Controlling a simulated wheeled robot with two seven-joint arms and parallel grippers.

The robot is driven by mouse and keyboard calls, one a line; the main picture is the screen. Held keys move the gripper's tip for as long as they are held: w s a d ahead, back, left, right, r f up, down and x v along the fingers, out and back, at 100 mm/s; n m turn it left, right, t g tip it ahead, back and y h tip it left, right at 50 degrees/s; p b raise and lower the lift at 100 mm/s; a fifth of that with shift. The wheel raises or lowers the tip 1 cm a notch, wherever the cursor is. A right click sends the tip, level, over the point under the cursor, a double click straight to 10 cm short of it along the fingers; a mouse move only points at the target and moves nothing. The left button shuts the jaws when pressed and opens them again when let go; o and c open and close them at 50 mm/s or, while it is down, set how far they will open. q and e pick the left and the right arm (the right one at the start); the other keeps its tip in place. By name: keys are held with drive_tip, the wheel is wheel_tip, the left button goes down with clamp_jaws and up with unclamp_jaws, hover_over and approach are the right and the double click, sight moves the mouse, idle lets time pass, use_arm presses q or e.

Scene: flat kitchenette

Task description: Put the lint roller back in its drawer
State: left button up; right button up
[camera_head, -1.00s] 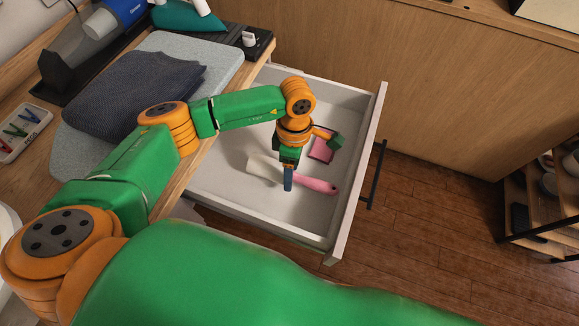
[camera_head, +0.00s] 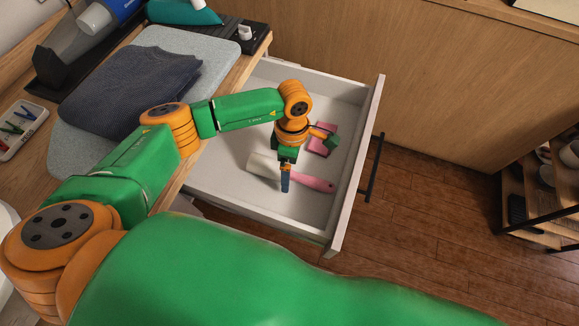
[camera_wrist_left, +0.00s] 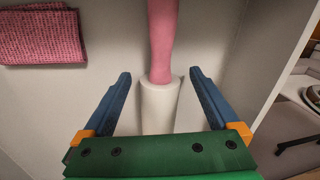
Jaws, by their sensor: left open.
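The lint roller has a white roll and a pink handle (camera_head: 314,182). It lies on the floor of the open white drawer (camera_head: 225,191). My left gripper (camera_head: 286,188) is inside the drawer over the roller, hiding part of its middle. In the left wrist view the open blue fingers (camera_wrist_left: 158,90) are on either side of the white roll (camera_wrist_left: 160,104), with visible gaps on both sides. The pink handle (camera_wrist_left: 161,40) points away from the gripper there. My right gripper is not in view.
A pink cloth (camera_head: 318,145) lies in the drawer; it also shows in the left wrist view (camera_wrist_left: 40,38). The worktop holds an ironing pad with a folded dark garment (camera_head: 130,85) and a clip tray (camera_head: 20,128). A shelf (camera_head: 540,195) stands at right.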

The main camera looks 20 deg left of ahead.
use_arm(q)
wheel_tip(320, 180, up, 12)
drive_tip(key=w+b, duration=0.2)
drive_tip(key=shift+a+f, duration=0.1)
